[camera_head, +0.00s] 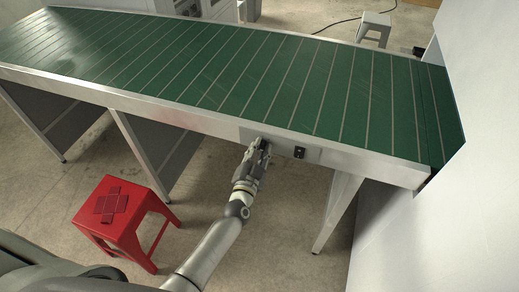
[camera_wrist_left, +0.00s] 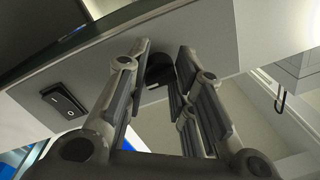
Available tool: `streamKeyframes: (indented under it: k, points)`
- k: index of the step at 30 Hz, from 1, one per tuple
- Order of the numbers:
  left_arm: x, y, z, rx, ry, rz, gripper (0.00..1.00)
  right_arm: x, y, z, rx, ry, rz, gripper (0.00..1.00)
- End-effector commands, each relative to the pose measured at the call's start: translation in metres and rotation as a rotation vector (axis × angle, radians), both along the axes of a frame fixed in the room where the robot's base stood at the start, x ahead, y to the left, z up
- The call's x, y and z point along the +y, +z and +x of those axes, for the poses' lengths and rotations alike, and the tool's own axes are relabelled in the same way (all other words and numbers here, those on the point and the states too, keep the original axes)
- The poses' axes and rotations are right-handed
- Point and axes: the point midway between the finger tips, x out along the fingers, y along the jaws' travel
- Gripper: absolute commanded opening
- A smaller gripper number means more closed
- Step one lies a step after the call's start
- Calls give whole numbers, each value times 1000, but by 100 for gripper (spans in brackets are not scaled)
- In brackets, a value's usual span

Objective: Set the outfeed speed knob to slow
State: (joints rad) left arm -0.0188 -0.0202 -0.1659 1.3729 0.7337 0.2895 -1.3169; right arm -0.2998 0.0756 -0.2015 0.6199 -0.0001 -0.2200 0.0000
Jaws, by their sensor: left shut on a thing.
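My left gripper (camera_head: 262,146) is at the control plate (camera_head: 313,154) on the front edge of the green conveyor (camera_head: 270,85). In the left wrist view, the fingers of my left gripper (camera_wrist_left: 162,68) are closed around a dark round knob (camera_wrist_left: 158,70) on the underlit plate face. My right gripper is not in view.
A red stool (camera_head: 125,215) stands on the floor at lower left. Conveyor legs (camera_head: 340,205) stand below the belt. A pale wall or cabinet (camera_head: 475,190) bounds the right side. A grey stool (camera_head: 375,24) stands behind the conveyor.

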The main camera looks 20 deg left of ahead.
Motion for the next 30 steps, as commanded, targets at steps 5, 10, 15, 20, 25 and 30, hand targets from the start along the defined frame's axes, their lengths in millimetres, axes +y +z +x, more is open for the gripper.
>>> streamKeyframes:
  k: [5, 10, 15, 20, 25, 30]
  points:
    - [0, 0, 0, 2, 0, -44, 0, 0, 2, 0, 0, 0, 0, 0]
    - [0, 0, 0, 7, 0, -140, 0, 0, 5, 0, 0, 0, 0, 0]
    - [-1, 0, 0, 13, 0, -283, 0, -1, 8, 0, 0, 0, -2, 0]
    - [-1, 0, 0, 17, 0, -435, 0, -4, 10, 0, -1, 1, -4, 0]
    - [-1, 0, -1, 23, 1, -597, 0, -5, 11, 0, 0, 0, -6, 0]
    - [0, 0, 0, 27, 0, -758, 0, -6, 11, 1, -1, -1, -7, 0]
